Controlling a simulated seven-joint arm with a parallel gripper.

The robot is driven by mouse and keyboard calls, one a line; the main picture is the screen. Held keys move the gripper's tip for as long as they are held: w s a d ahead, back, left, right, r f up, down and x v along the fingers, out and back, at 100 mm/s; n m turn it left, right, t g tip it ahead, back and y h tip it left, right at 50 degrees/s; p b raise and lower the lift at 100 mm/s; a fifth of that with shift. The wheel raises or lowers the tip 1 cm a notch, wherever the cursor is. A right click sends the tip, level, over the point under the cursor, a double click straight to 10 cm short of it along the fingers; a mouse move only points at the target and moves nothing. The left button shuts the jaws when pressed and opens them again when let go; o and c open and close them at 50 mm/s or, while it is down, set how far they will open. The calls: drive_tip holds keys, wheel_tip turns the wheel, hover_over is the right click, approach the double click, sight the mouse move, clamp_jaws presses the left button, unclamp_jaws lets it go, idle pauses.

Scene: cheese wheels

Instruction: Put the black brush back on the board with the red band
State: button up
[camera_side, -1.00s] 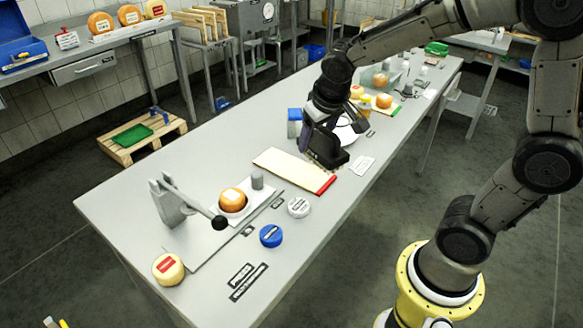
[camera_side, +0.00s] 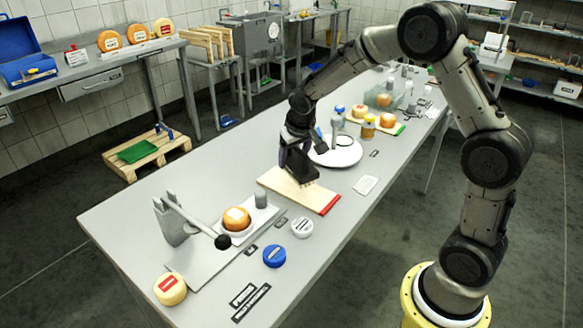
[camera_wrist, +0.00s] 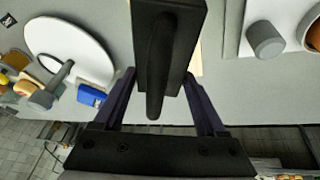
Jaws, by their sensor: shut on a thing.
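The black brush (camera_side: 303,167) hangs bristles down over the middle to far part of the pale board (camera_side: 277,183). The board lies flat on the table, with its red band (camera_side: 331,204) at the near right end. I cannot tell whether the bristles touch the board. My gripper (camera_side: 295,143) is shut on the brush from above. In the wrist view, the brush (camera_wrist: 190,45) lies between the two fingers of my gripper (camera_wrist: 160,80) and hides most of the board; only a pale sliver of the board (camera_wrist: 198,62) shows.
A round white plate scale (camera_side: 340,153) stands just behind the board. A white card (camera_side: 366,185) lies to its right. In front are a cheese wheel (camera_side: 237,219) on a lever stand, a blue tub (camera_side: 274,256) and a white tub (camera_side: 302,227).

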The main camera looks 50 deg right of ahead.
sight(291, 167)
drive_tip(key=shift+w+d+f, duration=0.1)
drive_tip(key=shift+w+f, duration=0.2)
drive_tip(key=shift+f, duration=0.05)
drive_tip(key=shift+w+f, duration=0.2)
drive_tip(key=shift+f, duration=1.5)
drive_tip(key=shift+f, duration=0.2)
drive_tip(key=o, duration=1.2)
drive_tip(key=shift+o, duration=0.2)
drive_tip(key=shift+r, duration=0.1)
